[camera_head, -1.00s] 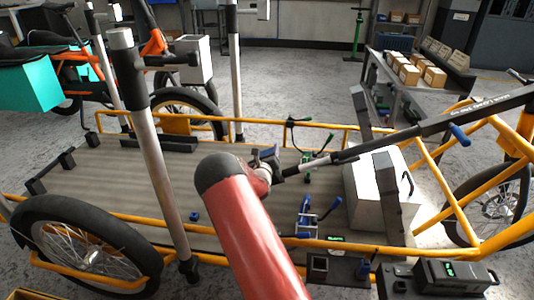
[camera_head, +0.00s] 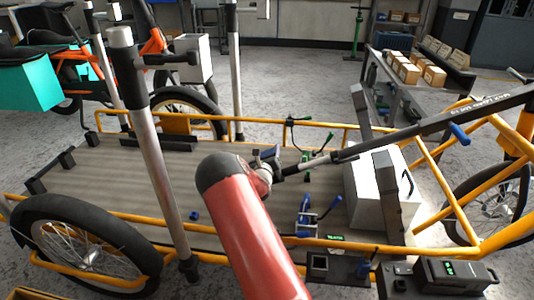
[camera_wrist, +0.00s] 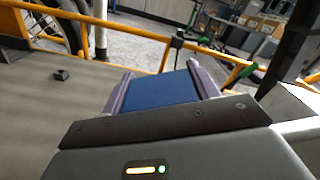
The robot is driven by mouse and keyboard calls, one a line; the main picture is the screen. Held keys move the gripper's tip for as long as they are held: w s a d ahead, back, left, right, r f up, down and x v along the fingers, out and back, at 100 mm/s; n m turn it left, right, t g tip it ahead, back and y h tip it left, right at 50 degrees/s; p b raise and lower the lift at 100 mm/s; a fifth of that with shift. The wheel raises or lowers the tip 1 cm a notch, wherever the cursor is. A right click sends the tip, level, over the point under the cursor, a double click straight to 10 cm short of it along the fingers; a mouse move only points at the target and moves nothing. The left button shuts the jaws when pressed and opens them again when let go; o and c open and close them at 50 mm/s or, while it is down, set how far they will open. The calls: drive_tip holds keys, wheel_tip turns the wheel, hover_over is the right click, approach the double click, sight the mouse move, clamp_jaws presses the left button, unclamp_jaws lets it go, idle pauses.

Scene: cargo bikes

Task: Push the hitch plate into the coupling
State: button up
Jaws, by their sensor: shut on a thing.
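In the wrist view my gripper (camera_wrist: 165,92) has two purple-grey fingers, one on each side of a flat blue plate (camera_wrist: 163,91). It is shut on this plate, which may be the hitch plate. In the head view my gripper (camera_head: 270,158) is partly hidden behind my red arm, above the cargo deck. A long dark bar (camera_head: 420,128) slopes down from the right, its thin end close beside my gripper. I cannot tell which part is the coupling, or whether the plate touches it.
The grey deck (camera_head: 120,185) has a yellow frame rail around it. A blue clamp (camera_head: 305,212), a white box (camera_head: 375,190) and a grey upright post (camera_head: 160,160) stand near my arm. The left deck is mostly clear.

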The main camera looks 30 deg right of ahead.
drive_tip(key=shift+s+d+f+b, duration=0.2)
drive_tip(key=shift+d+f+b, duration=0.15)
drive_tip(key=shift+f, duration=0.3)
drive_tip(key=shift+s+d+f+b, duration=0.2)
drive_tip(key=shift+d+f+b, duration=0.1)
drive_tip(key=shift+f, duration=0.35)
drive_tip(key=shift+s+d+f+b, duration=0.25)
drive_tip(key=shift+f+b, duration=0.1)
drive_tip(key=shift+f, duration=0.3)
drive_tip(key=o, duration=1.2)
drive_tip(key=shift+c, duration=0.2)
drive_tip(key=p+v, duration=0.1)
drive_tip(key=v, duration=0.6)
drive_tip(key=shift+s+a, duration=0.3)
